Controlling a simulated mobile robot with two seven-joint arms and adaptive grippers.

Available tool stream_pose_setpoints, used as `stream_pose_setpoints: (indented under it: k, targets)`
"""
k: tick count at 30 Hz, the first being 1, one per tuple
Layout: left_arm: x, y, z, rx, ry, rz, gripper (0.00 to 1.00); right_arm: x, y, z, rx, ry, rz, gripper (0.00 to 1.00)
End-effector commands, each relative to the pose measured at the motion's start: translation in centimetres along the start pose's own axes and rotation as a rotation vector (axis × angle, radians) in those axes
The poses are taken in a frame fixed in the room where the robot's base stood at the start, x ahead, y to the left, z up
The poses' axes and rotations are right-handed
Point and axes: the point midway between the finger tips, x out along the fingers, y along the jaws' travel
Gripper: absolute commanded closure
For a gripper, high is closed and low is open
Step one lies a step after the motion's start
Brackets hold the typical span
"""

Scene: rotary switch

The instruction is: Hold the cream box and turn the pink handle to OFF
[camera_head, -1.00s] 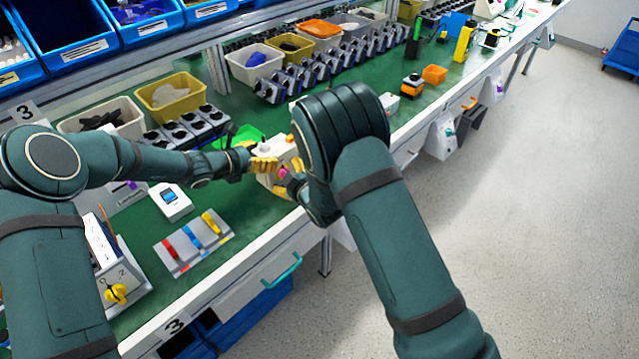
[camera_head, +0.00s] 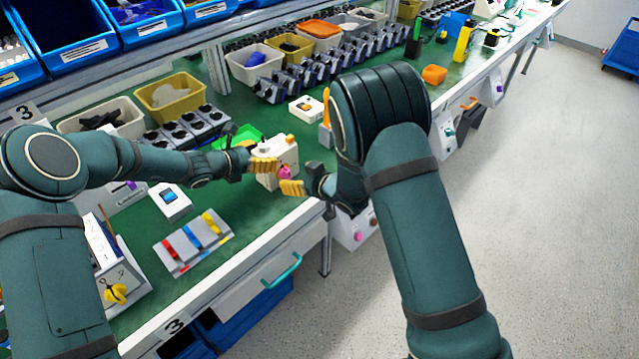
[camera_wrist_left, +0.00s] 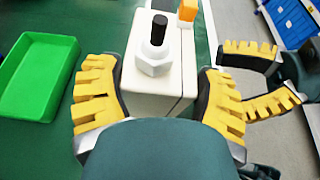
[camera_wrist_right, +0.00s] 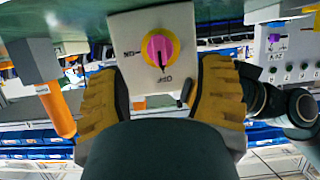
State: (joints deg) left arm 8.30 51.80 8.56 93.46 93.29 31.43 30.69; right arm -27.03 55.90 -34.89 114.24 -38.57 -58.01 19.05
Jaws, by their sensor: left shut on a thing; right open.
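The cream box (camera_head: 287,151) stands upright near the bench's front edge. My left gripper (camera_head: 262,164) is shut on it, with a yellow finger on each side in the left wrist view (camera_wrist_left: 158,78). A white nut and black post top the box. The pink handle (camera_head: 285,172) is on its front face. In the right wrist view, the handle (camera_wrist_right: 158,48) sits on a yellow disc, its dark mark pointing down at the lower label, which looks like an inverted OFF. My right gripper (camera_head: 303,181) is open and empty in front of the box, apart from the handle.
A green tray (camera_wrist_left: 38,75) lies beside the box. A grey block with an orange handle (camera_head: 326,110) stands behind it to the right. A panel with red, blue and yellow levers (camera_head: 193,243) lies at the front left.

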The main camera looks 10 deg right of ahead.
Motion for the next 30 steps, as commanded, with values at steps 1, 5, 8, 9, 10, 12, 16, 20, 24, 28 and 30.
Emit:
stream_pose_setpoints:
  k: [1, 5, 8, 9, 10, 12, 16, 20, 24, 28, 30]
  targets:
    - [0.0, 0.0, 0.1, 0.001, -0.002, 0.000, 0.72, -1.1, 0.1, -0.1, 0.004, 0.001, 0.003, 0.33]
    - [0.0, 0.0, 0.1, 0.000, -0.002, 0.000, 0.72, -3.4, 0.1, -0.1, 0.003, 0.000, 0.003, 0.33]
    - [0.0, 0.0, 0.1, 0.001, -0.002, 0.000, 0.72, -5.0, 0.1, 0.0, 0.003, 0.001, 0.002, 0.33]
    - [0.0, 0.0, 0.1, 0.001, -0.002, 0.000, 0.72, -5.6, 0.0, 0.0, 0.002, 0.001, 0.002, 0.33]
    - [0.0, 0.0, 0.1, 0.001, -0.002, 0.000, 0.72, -6.0, 0.0, 0.0, 0.001, 0.001, 0.002, 0.33]
    - [0.0, 0.0, 0.1, 0.001, -0.002, 0.000, 0.72, -6.8, 0.1, 0.0, 0.001, 0.001, 0.002, 0.33]
    - [0.0, 0.0, 0.1, 0.001, -0.002, 0.000, 0.72, -7.9, 0.0, 0.0, -0.001, 0.000, 0.001, 0.33]
    - [0.0, 0.0, 0.1, 0.001, -0.002, 0.000, 0.72, -8.3, 0.0, 0.0, -0.001, 0.000, 0.001, 0.33]
    - [0.0, 0.0, 0.1, 0.001, -0.002, 0.000, 0.72, -8.4, 0.0, 0.0, -0.002, 0.000, 0.001, 0.33]
    - [0.0, 0.0, 0.1, 0.001, -0.002, 0.000, 0.72, -8.4, 0.0, 0.0, -0.002, 0.000, 0.001, 0.33]
    - [0.0, 0.0, 0.1, 0.001, -0.002, 0.000, 0.72, -8.4, 0.0, 0.0, -0.002, 0.000, 0.001, 0.33]
